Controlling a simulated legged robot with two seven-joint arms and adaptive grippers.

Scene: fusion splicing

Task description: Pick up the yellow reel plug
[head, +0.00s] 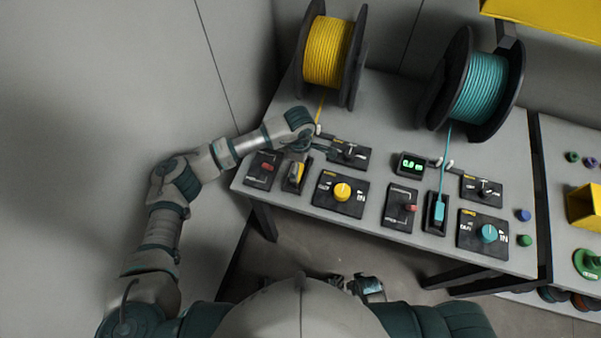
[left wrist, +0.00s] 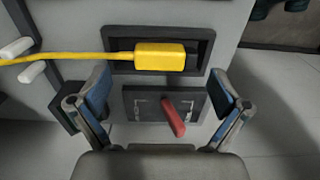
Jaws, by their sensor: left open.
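The yellow reel plug (left wrist: 160,57) lies in a black recessed holder (left wrist: 205,48) in the left wrist view, with its yellow cable running off to the left. In the head view the plug (head: 296,172) sits in its holder at the table's left side, partly hidden by my left gripper. My left gripper (left wrist: 160,82) is open and empty. Its two fingers stand apart on either side of the plug's line, short of the plug and not touching it. In the head view the gripper (head: 310,146) is over the holder.
A red-handled switch panel (left wrist: 165,115) lies between the fingers, below the plug. The yellow reel (head: 328,52) and teal reel (head: 478,88) stand at the table's back. A yellow knob panel (head: 342,192) and a lever panel (head: 349,153) are to the right of the holder.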

